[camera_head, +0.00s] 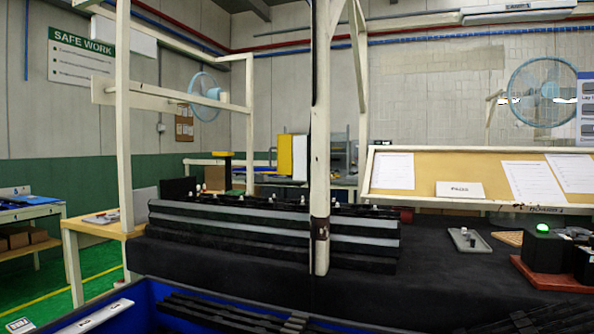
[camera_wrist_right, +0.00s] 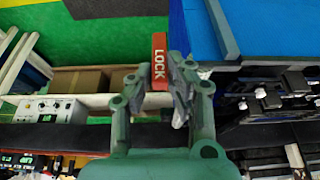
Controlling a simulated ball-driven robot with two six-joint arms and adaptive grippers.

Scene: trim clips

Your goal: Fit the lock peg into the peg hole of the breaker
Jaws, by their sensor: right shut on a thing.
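In the right wrist view my right gripper (camera_wrist_right: 160,80) is shut on a red piece marked LOCK (camera_wrist_right: 159,58), which stands up between its green fingers. The peg end of this lock piece cannot be made out. Black block-shaped devices with pale fittings (camera_wrist_right: 272,98) are at the right of the wrist view, apart from the gripper. I cannot tell whether one of them is the breaker, and no peg hole can be made out. Neither gripper shows in the head view, and my left gripper is in neither view.
The head view shows a dark bench (camera_head: 440,270) with long black-and-grey strips (camera_head: 270,228) and a blue-walled bin (camera_head: 215,290) in front. A pale post (camera_head: 321,150) stands in the middle. A black box with a green button (camera_head: 542,245) stands right. A pale-topped instrument box (camera_wrist_right: 55,108) shows in the wrist view.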

